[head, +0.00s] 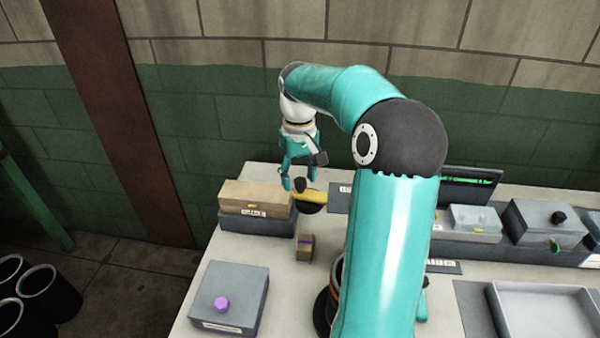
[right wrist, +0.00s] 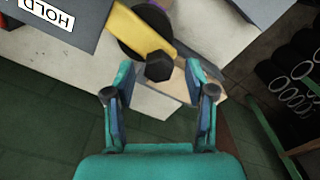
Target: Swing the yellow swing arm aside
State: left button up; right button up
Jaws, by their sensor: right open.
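The yellow swing arm (head: 313,196) sits near the table's far edge, over a round black base (head: 311,208). A black knob (head: 300,184) stands on its left end. In the right wrist view the yellow arm (right wrist: 142,28) runs from the top toward the black knob (right wrist: 159,66). My right gripper (head: 299,180) is open. In the right wrist view its two fingertips (right wrist: 159,72) are spread on either side of the knob, with visible gaps; whether they are level with it I cannot tell. My left gripper is not in view.
A wooden block (head: 256,196) on a grey box lies left of the swing arm. A small brown box (head: 305,247) and a grey box with a purple knob (head: 236,291) are nearer. A grey plate marked HOLD (right wrist: 72,30) adjoins the swing arm. A tray (head: 545,310) is at right.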

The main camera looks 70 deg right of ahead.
jog(key=shift+r, duration=0.2)
notch_tip(320, 180, up, 12)
jog(key=shift+f, duration=0.25)
dwell(0.6)
